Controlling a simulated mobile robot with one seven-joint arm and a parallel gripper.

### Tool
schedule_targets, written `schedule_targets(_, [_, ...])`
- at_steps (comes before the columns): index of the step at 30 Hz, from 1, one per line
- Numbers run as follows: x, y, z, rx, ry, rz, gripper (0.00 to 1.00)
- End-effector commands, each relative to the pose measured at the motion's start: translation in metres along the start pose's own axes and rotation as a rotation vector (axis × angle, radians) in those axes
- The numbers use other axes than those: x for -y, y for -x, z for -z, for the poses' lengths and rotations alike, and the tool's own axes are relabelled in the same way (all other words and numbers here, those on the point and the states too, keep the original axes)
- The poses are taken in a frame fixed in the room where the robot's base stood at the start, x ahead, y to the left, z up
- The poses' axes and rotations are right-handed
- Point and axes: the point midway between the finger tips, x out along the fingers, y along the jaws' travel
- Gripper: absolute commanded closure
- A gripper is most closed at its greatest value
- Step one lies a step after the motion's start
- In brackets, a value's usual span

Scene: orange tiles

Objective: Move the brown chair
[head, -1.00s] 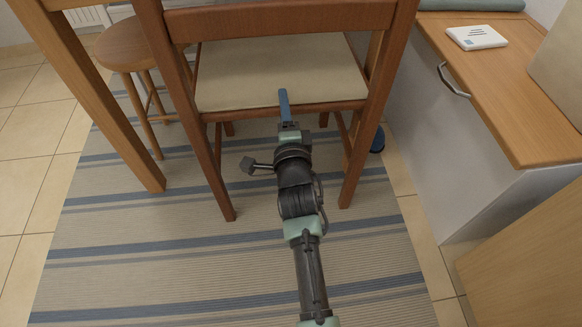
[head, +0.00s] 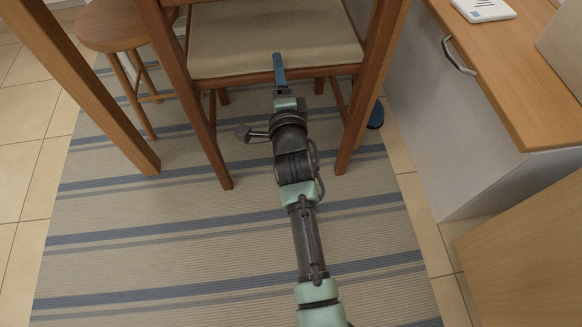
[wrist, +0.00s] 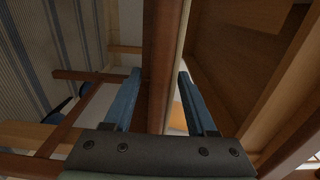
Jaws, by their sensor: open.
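The brown chair (head: 358,110) stands on the striped rug, with a cream seat (head: 270,40) and reddish-brown wooden legs. Its backrest is mostly cut off at the top of the head view. My gripper (head: 279,65) reaches between the two near legs to the near edge of the seat. In the wrist view, the blue fingers of my gripper (wrist: 159,73) are apart, one on each side of a brown chair rail (wrist: 160,50). I cannot tell whether either finger touches the rail.
A round wooden stool (head: 115,25) and a thick slanted wooden leg (head: 85,95) stand left of the chair. A wood-topped cabinet (head: 500,75) with a white device (head: 484,9) is close on the right. A blue object (head: 376,115) lies by the right chair leg. The near striped rug (head: 170,250) is clear.

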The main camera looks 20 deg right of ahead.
Motion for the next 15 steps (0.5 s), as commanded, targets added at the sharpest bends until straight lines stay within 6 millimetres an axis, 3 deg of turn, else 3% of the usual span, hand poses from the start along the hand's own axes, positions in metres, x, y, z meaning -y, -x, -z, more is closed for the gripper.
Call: schedule_targets(15, [0.0044, -0.0007, -0.0002, 0.001, 0.001, 0.010, 0.30])
